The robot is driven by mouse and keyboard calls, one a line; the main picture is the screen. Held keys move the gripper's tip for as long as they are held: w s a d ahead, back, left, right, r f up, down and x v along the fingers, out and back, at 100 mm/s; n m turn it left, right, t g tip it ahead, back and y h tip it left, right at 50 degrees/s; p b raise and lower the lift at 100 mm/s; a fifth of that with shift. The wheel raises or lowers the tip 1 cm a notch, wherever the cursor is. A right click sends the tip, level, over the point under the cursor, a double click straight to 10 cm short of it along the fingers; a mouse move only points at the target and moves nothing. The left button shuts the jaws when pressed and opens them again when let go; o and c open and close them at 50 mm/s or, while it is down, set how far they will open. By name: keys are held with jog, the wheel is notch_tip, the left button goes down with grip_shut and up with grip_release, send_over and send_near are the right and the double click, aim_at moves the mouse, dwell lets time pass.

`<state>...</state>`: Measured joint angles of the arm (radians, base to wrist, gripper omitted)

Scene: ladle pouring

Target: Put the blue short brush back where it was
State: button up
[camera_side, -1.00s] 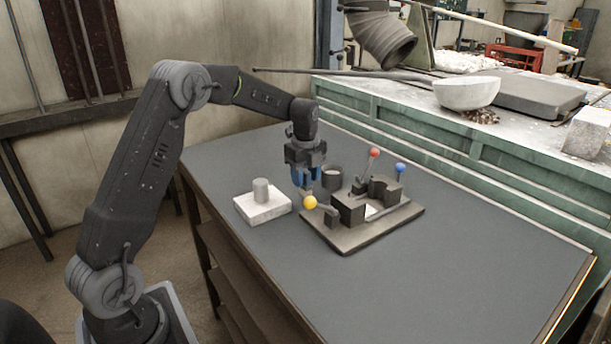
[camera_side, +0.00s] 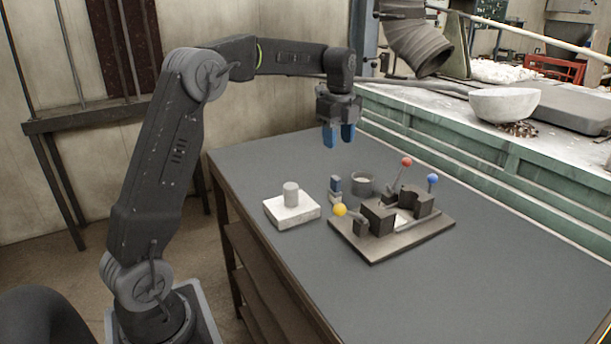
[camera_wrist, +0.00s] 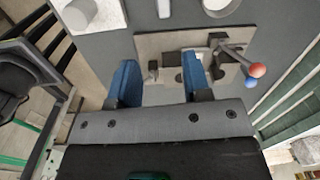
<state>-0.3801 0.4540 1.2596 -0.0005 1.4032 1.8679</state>
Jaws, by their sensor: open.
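The blue short brush (camera_side: 335,188) stands upright on the grey table, between the white block and the clamp fixture; it has a blue part and a pale lower part. A pale piece of what looks like the same brush (camera_wrist: 163,8) is cut off at the top edge of the wrist view. My gripper (camera_side: 338,138) hangs above and behind the brush, clear of it. Its two blue fingers are apart with nothing between them, as the wrist view also shows (camera_wrist: 159,68).
A white block (camera_side: 293,211) with a grey cylinder is left of the brush. A dark cup (camera_side: 362,184) stands close behind it. The fixture plate (camera_side: 385,245) with yellow, red and blue knobs is to the right. The table's front right (camera_side: 500,270) is clear.

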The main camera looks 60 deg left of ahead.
jog(key=s+d+r+n+t, duration=0.2)
jog(key=s+d+n, duration=0.3)
jog(key=s+d, duration=0.2)
jog(key=s+d+r+n+t, duration=0.1)
jog(key=s+d+r+n, duration=0.25)
jog(key=s+d, duration=0.3)
jog(key=s+d+f+n+t, duration=0.1)
jog(key=s+d+f+n, duration=0.1)
jog(key=s, duration=0.4)
jog(key=s+d+f+n+t, duration=0.1)
jog(key=s+d+f+n, duration=0.2)
jog(key=s+f+n, duration=0.2)
jog(key=s+n, duration=0.1)
jog(key=s, duration=0.1)
jog(key=shift+s, duration=0.3)
jog(key=shift+o, duration=0.3)
jog(key=shift+r+n, duration=0.1)
jog(key=shift+n, duration=0.15)
